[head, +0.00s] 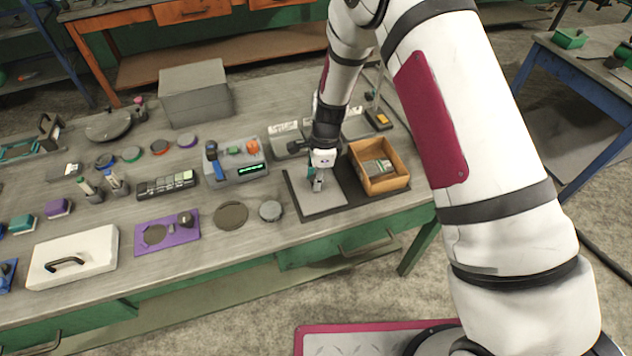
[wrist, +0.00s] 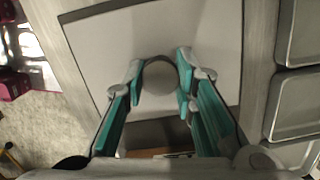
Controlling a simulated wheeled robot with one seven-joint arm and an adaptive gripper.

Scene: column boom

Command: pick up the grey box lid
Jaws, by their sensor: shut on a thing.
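The grey box lid (head: 322,203) is a flat, light grey square plate over a dark mat (head: 357,200) near the table's right end. In the wrist view the lid (wrist: 95,45) fills the middle, with a round grey knob (wrist: 160,80) on it. My gripper (head: 317,183) points down over the lid. In the wrist view its teal-sided fingers (wrist: 161,78) stand on both sides of the knob and are shut on it. The lid looks level. I cannot tell whether it touches the mat.
An open orange-brown box (head: 398,181) with small items stands close to the lid's right. A grey device with a green display (head: 240,172) is to the left. A round disc (head: 270,211) lies left of the mat. A big grey box (head: 195,95) stands at the back.

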